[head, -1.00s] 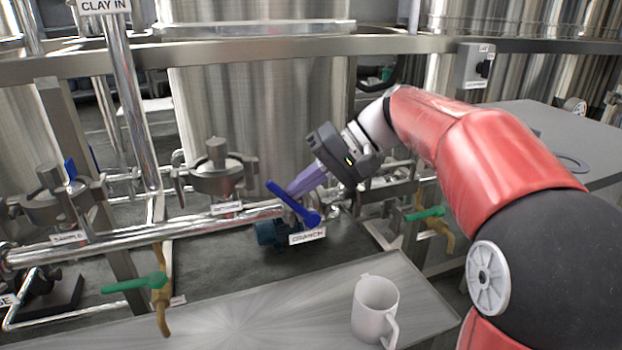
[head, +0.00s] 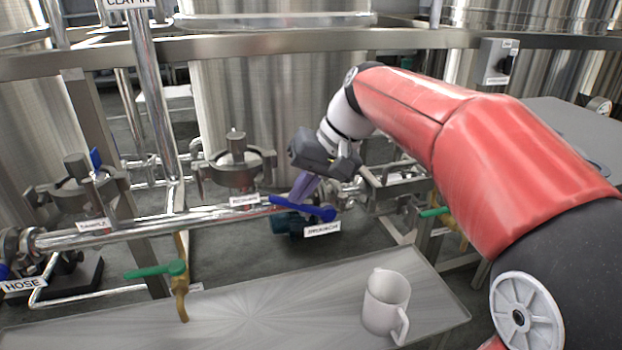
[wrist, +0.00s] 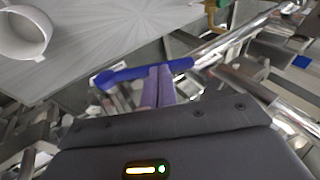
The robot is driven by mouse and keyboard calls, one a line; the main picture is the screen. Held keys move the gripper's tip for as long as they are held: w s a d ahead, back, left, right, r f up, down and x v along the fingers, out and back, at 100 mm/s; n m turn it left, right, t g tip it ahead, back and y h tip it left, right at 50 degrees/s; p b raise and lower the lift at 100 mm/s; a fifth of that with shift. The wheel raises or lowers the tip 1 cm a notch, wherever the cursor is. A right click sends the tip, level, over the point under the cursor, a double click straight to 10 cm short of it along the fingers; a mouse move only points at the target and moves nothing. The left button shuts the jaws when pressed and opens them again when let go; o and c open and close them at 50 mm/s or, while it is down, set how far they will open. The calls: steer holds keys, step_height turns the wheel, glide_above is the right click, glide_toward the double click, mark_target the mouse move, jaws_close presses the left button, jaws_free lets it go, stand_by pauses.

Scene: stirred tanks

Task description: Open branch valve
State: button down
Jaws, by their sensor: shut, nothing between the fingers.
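The branch valve's blue lever handle (head: 303,208) sits on the pipe above a label reading BRANCH (head: 322,230), with a teal valve body (head: 287,223) below. The lever lies nearly along the pipe, sloping slightly down to the right. In the wrist view the blue lever (wrist: 140,74) crosses just beyond the fingertips. My gripper (head: 303,195) has purple fingers that are shut with nothing between them. The fingertips are right at the lever's side, near its middle; I cannot tell whether they touch it. The fingers also show in the wrist view (wrist: 158,72).
A white mug (head: 385,303) stands on the steel tray table (head: 250,310) in front. A green-handled tap (head: 157,271) is at left, another green handle (head: 435,212) at right. A steel rail (head: 270,48) runs behind my arm. Pipes and clamps crowd the area around the valve.

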steer(key=shift+s+a+f, duration=0.2)
steer(key=shift+a+f, duration=0.65)
steer(key=s+d+r+p, duration=0.25)
steer(key=r+p, duration=0.25)
steer(key=r, duration=0.8)
steer(key=s+d+f+m+t+h, duration=0.2)
steer(key=s+d+f+t+h, duration=0.2)
steer(key=s+d+f, duration=1.2)
steer(key=shift+s+d+f+m+t+h, duration=0.35)
steer(key=shift+s+f+h, duration=0.3)
steer(key=shift+h, duration=0.35)
stand_by(0.3)
